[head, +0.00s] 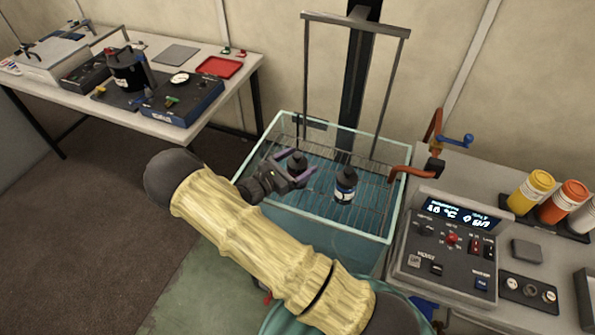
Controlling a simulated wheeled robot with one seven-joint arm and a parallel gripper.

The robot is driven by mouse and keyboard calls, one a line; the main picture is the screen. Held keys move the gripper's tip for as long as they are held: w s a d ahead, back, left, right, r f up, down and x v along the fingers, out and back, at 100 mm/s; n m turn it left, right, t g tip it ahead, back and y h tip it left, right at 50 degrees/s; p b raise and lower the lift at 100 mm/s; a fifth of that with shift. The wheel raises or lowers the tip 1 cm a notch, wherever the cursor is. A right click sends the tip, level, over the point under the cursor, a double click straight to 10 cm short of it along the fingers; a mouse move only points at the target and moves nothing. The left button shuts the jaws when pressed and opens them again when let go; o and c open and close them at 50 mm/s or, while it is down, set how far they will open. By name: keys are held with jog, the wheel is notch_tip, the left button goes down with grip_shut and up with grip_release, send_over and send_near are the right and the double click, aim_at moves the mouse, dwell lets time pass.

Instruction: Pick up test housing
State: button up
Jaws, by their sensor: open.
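Two small dark housings stand on the wire rack (325,207) in the clear water tank. One dark housing (297,160) is at the left, beside my gripper. The other dark housing (345,186), with a pale band, stands to the right. I cannot tell by label which one is the test housing. My gripper (293,166) is open, with its purple-tipped fingers on either side of the left housing. I cannot tell whether they touch it. The lower part of that housing is hidden by the gripper.
A tall metal frame (355,24) rises from the rack. The tank's glass rim (372,237) surrounds the gripper. A bench (231,86) with a black pot (127,70) is at the left.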

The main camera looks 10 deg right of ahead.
jog(key=shift+c, duration=0.4)
jog(key=c, duration=1.3)
jog(key=shift+r, duration=0.1)
notch_tip(320, 180, up, 10)
jog(key=shift+f+b, duration=0.1)
jog(key=shift+b, duration=0.6)
